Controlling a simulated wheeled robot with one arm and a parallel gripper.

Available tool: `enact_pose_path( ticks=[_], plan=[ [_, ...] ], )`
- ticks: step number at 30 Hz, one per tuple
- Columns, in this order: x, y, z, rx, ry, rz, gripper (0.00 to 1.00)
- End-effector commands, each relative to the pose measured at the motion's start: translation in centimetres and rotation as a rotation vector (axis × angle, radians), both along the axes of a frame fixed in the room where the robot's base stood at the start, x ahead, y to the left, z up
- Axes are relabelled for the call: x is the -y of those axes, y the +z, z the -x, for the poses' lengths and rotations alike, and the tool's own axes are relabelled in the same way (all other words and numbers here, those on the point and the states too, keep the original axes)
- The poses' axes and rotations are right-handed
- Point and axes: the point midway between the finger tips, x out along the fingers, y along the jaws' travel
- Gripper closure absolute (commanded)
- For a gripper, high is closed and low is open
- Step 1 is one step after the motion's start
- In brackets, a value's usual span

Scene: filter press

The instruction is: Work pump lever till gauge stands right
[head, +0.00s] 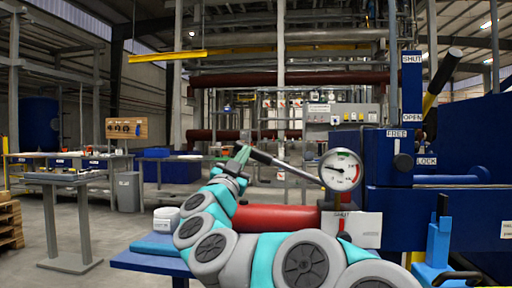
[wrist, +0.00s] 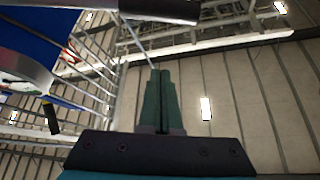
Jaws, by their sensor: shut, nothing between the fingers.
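The pump lever (head: 292,168) is a grey bar with a dark grip at its upper left end. It slopes down to the right towards the red pump cylinder (head: 275,218). The round gauge (head: 341,171) has a white dial with green and red marks; its needle is too small to read surely. My gripper (head: 241,152) is shut and empty, close by the lever's grip end. In the wrist view its fingers (wrist: 160,75) are together, and a dark bar, apparently the lever's grip (wrist: 160,9), crosses beyond the tips. I cannot tell whether they touch.
A valve plate marked SHUT (head: 350,228) sits below the gauge. The blue press body (head: 430,210) fills the right, with a FREE/LOCK latch (head: 403,162) and a SHUT/OPEN post (head: 412,90). A grey stand (head: 68,180) is at left. A white box (head: 166,220) stands near my arm.

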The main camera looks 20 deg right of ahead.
Motion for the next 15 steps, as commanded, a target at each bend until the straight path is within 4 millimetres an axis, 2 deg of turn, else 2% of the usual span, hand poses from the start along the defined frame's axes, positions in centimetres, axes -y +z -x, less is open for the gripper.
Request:
enact_pose_path(
  ticks=[6,15],
  plan=[
    [0.79,-0.06,-0.10,0.002,-0.010,-0.038,1.00],
    [0.90,-0.14,-0.14,0.000,-0.012,-0.040,1.00]
  ],
)
